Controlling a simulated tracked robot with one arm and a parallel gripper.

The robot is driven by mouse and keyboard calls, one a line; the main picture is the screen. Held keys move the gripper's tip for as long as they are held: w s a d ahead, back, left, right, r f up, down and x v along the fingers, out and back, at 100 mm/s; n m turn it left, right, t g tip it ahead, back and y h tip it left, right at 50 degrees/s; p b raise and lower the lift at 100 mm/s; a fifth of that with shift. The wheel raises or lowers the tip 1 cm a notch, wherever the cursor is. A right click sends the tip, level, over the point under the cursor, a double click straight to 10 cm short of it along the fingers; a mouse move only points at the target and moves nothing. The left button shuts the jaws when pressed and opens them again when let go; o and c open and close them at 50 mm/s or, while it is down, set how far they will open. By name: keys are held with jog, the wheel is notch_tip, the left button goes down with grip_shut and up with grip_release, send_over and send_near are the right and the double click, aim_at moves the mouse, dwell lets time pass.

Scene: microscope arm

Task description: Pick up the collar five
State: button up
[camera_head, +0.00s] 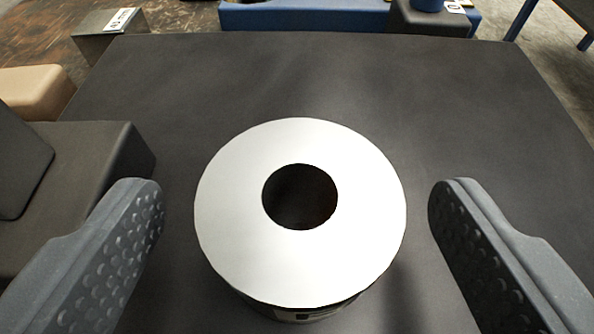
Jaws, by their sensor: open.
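A round collar (235,210) with a flat white top and a dark central hole stands upright on a dark grey table. Part of a label shows on its side at the lower front edge; I cannot read it. My gripper (296,205) is open. One finger is to the left of the collar and the other to the right, with a visible gap on each side. Neither finger appears to touch the collar.
A dark grey block (85,160) stands close at the left, near the left finger. A tan block (35,92) and a labelled grey block (112,30) are beyond it. Blue furniture (300,17) lies past the far edge. The dark table (470,110) is clear behind and right.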

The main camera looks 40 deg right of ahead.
grip_shut()
jog(key=shift+r, duration=0.15)
